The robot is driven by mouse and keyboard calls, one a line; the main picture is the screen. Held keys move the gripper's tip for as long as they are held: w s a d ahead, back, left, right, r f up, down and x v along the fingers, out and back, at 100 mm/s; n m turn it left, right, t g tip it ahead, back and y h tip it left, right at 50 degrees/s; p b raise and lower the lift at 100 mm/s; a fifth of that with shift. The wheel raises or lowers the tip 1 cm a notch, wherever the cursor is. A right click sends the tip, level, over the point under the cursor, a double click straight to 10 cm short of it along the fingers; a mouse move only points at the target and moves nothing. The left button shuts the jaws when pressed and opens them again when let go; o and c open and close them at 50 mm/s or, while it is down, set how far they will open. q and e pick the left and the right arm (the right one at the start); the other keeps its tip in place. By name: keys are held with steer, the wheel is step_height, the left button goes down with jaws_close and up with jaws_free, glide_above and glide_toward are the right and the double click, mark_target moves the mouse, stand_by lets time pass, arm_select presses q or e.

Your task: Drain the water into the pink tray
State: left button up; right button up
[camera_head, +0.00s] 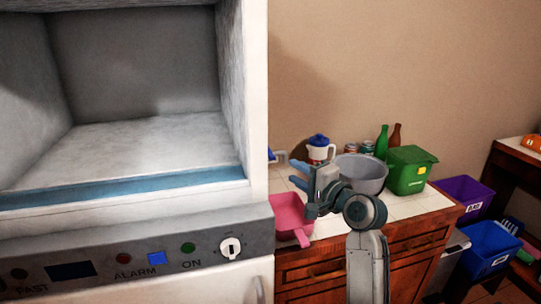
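The pink tray (290,214) sits on the white-tiled counter, partly cut off by the white appliance at left and partly behind my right gripper. My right gripper (297,176) is above the tray's right side, pointing left. Its two blue-grey fingers look apart, with nothing seen between them. A grey round basin (366,173) stands on the counter just behind my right wrist, which hides part of its front. I cannot see any water. My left gripper is not in view.
A large white appliance (230,205) with an open compartment and control knob fills the left. A white jug with blue lid (319,151), green bottle (382,141), brown bottle (394,136) and green bin (408,172) line the counter's back. Purple (466,196) and blue (490,247) bins stand right.

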mark_target(271, 154)
steer(key=p+x, duration=0.1)
steer(key=x, duration=0.2)
steer(key=p+x, duration=0.1)
steer(key=x, duration=0.2)
steer(key=r+x, duration=0.1)
steer(key=x, duration=0.2)
steer(key=shift+w+a+p, duration=0.2)
steer(key=shift+a+p, duration=0.1)
steer(key=shift+p, duration=0.1)
steer(key=shift+w+a+f, duration=0.15)
steer(key=shift+w+a, duration=0.15)
steer(key=shift+w, duration=0.15)
jaws_close()
